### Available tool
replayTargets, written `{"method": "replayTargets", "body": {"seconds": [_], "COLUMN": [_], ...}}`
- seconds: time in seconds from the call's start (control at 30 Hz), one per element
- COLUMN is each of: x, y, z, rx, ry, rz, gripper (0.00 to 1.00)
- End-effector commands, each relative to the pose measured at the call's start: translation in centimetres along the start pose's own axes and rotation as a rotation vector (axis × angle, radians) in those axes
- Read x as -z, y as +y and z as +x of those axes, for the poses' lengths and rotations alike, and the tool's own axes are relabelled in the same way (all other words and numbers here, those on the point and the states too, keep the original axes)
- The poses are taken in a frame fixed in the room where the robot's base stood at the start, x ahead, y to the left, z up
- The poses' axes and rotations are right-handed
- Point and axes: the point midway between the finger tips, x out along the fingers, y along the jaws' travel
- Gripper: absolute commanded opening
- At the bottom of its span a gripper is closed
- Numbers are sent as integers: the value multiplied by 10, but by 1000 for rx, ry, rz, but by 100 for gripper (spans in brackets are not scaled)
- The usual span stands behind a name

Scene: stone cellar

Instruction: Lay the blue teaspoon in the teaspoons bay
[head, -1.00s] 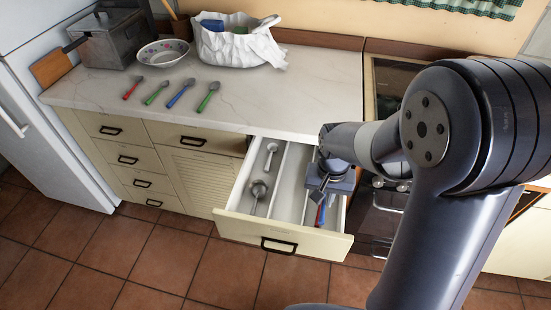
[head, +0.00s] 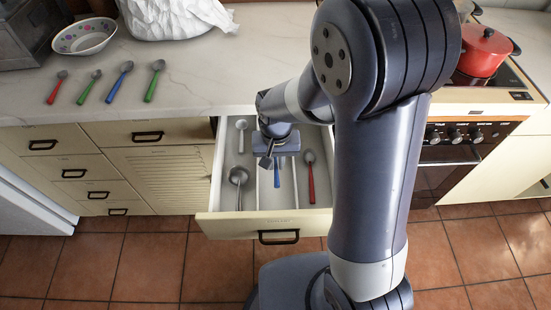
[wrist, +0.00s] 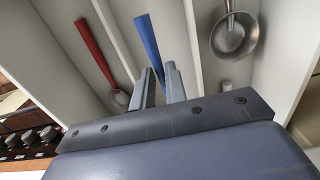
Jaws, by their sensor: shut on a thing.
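The open drawer (head: 235,222) has three long bays. My gripper (head: 268,160) is over the middle bay, shut on the blue teaspoon, whose handle (head: 277,174) points toward the drawer front. In the wrist view the blue handle (wrist: 147,40) runs up from between my fingertips (wrist: 160,82); its bowl is hidden. I cannot tell whether it touches the bay floor. A red spoon (head: 310,180) lies in the right bay and shows at left in the wrist view (wrist: 92,48). The left bay holds a metal ladle (head: 238,178) and a pale spoon (head: 241,132). No readable label shows which bay is for teaspoons.
Thin dividers (head: 257,185) stand close to either side of my gripper. On the counter (head: 200,80) lie several coloured spoons (head: 120,82), a bowl (head: 84,36) and a white bag (head: 175,18). A stove with a red pot (head: 484,50) is at right.

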Motion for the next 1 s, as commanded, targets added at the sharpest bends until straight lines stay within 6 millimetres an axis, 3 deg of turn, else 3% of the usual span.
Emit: {"method": "replayTargets", "body": {"seconds": [0.03, 0.5, 0.9, 0.93, 1.0], "x": [0, 0, 0, 0, 0], "y": [0, 0, 0, 0, 0], "z": [10, 52, 56, 56, 56], "rx": [0, 0, 0, 0, 0], "ry": [-1, 0, 0, 0, 0], "rz": [0, 0, 0, 0, 0], "gripper": [0, 0, 0, 16, 22]}}
